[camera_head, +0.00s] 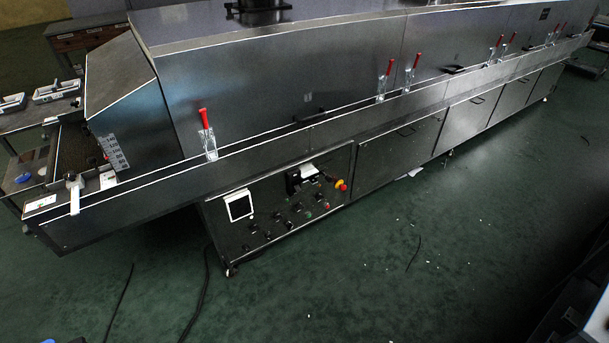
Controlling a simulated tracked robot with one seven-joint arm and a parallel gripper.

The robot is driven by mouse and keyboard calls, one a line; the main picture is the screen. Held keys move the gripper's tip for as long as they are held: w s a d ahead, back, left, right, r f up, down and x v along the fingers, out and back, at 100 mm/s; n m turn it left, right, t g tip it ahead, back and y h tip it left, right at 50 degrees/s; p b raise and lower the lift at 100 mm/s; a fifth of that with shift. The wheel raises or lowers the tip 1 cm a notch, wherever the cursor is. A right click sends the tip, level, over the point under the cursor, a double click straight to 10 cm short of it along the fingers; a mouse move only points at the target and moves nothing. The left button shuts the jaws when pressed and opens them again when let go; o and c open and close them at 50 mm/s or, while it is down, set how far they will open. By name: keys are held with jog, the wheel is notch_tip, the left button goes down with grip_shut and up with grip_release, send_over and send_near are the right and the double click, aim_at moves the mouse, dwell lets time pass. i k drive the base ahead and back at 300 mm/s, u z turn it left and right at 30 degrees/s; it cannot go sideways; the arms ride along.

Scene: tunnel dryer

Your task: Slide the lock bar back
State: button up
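The long steel tunnel dryer (265,85) runs from the left to the far upper right. Clear latches with red handles stand upright along its side: one near the left (208,140), a pair near the middle (383,82), and others farther right. On the control panel below, a black fitting with a pale part (300,178) sticks out left of a red-and-yellow emergency stop button (341,185). I cannot tell which part is the lock bar; nothing is clearly recognisable as one at this size. My gripper is not in view.
A white-framed screen (239,205) and several knobs are on the panel. A pale bracket (74,190) stands at the dryer's left end. Black cables (201,290) and white scraps lie on the green floor (330,285). The floor before the dryer is mostly free. Dark equipment stands lower right.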

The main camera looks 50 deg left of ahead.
aim_at(329, 178)
jog(key=z, duration=0.7)
jog(key=i, duration=0.1)
jog(key=u, duration=2.5)
jog(key=k, duration=0.8)
jog(key=u, duration=0.15)
jog(key=i, duration=0.8)
